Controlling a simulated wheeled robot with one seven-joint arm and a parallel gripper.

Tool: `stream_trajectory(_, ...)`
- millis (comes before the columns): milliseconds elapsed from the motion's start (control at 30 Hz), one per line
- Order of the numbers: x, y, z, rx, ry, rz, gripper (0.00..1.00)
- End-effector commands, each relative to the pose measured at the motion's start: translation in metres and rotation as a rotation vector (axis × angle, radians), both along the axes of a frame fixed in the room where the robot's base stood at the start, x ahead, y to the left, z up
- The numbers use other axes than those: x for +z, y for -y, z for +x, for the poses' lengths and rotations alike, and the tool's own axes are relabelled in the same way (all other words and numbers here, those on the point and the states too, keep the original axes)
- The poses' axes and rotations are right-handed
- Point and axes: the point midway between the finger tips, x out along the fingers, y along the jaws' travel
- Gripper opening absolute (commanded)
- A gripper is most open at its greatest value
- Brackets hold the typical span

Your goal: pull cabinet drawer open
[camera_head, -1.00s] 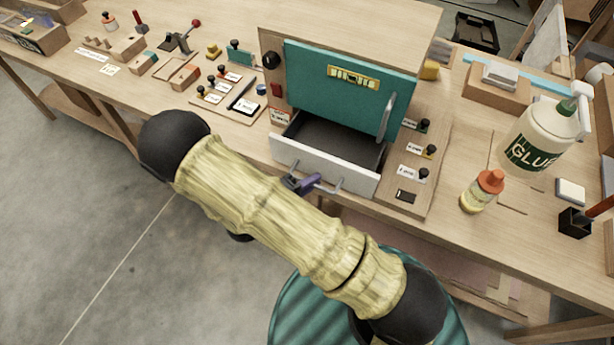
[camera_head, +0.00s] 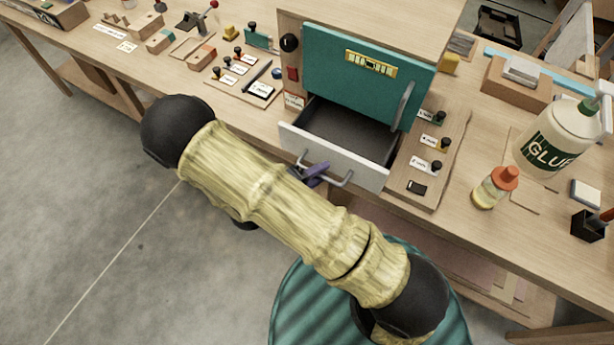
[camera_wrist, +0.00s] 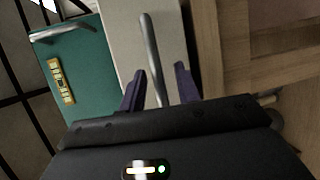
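The cabinet (camera_head: 365,88) is a wooden box with a teal door on the workbench. Below the door its grey drawer (camera_head: 360,168) stands pulled out, with the dark empty interior showing. A metal bar handle (camera_head: 341,183) is on the drawer front. My gripper (camera_head: 316,172), with purple fingers, is at this handle, partly hidden behind my arm. In the wrist view the handle (camera_wrist: 151,50) runs between the two fingers of my gripper (camera_wrist: 160,76). The fingers are apart, with a visible gap on each side of the bar.
A glue bottle (camera_head: 558,135) and an orange-capped bottle (camera_head: 494,188) stand right of the cabinet. Small labelled stamps (camera_head: 436,142) lie beside it. A teal striped round thing (camera_head: 290,310) is at the bottom. Open floor (camera_head: 90,240) lies at the left.

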Motion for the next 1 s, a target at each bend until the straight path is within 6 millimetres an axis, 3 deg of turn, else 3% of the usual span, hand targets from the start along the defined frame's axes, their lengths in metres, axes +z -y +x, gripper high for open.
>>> stream_trajectory(167, 0.0, -0.002, -0.001, 0.001, 0.0, 0.0, 0.32)
stream_trajectory(367, 0.002, -0.019, -0.012, 0.003, 0.001, 0.003, 0.32)
stream_trajectory(1000, 0.024, -0.122, -0.08, 0.004, 0.001, 0.004, 0.32)
